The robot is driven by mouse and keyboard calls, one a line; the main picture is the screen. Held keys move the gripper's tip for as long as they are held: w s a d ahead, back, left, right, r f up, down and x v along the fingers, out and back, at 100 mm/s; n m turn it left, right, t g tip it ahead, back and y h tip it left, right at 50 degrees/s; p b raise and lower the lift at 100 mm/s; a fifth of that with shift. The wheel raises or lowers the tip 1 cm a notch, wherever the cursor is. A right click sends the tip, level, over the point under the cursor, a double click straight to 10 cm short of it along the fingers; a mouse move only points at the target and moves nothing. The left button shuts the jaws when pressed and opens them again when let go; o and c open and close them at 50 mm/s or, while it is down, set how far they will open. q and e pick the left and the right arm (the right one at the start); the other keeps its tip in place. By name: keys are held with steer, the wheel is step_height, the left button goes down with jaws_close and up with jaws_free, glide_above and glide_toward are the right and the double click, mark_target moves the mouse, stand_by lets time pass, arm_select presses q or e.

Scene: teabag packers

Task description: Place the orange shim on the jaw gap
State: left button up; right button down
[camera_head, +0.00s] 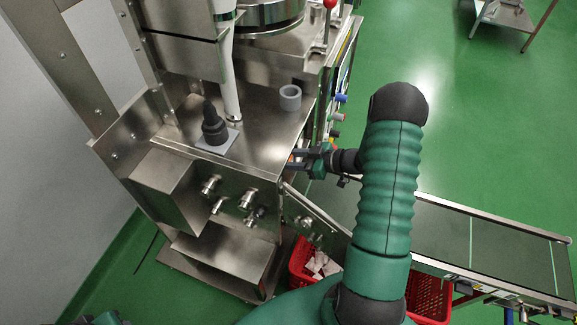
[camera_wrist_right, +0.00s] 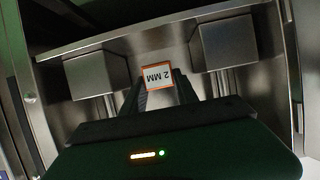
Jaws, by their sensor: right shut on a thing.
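The orange shim (camera_wrist_right: 158,78) shows in the right wrist view as a small plate with an orange border and a white face marked "2 MM", upside down. My right gripper (camera_wrist_right: 160,88) is shut on it, with the shim at its fingertips. Beyond it are two metal jaw blocks, the left one (camera_wrist_right: 97,75) and the right one (camera_wrist_right: 224,42), with the jaw gap (camera_wrist_right: 170,50) between them. The shim appears in front of this gap; I cannot tell whether it touches either block. In the head view my right gripper (camera_head: 299,160) reaches into the machine's side.
A grey ring (camera_head: 290,97) and a dark knobbed piece (camera_head: 214,128) on a light plate stand on the machine's steel top. A red crate (camera_head: 299,264) with white packets sits below. A conveyor (camera_head: 490,243) runs to the right; green floor lies beyond.

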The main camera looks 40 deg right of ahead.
steer(key=f, duration=0.3)
steer(key=shift+w+d+f+b, duration=0.15)
steer(key=shift+d+f+b, duration=0.15)
steer(key=shift+f+b, duration=0.1)
steer(key=shift+a+r, duration=0.1)
steer(key=shift+a, duration=0.3)
steer(key=c, duration=1.2)
jaws_free()
steer(key=shift+o, duration=1.3)
arm_select(q)
steer(key=shift+d+f, duration=0.3)
steer(key=shift+f, duration=0.05)
arm_select(e)
steer(key=shift+d, duration=0.3)
arm_select(q)
steer(key=shift+a+r+p, duration=0.1)
steer(key=shift+r+p, duration=0.55)
arm_select(e)
steer(key=v, duration=1.2)
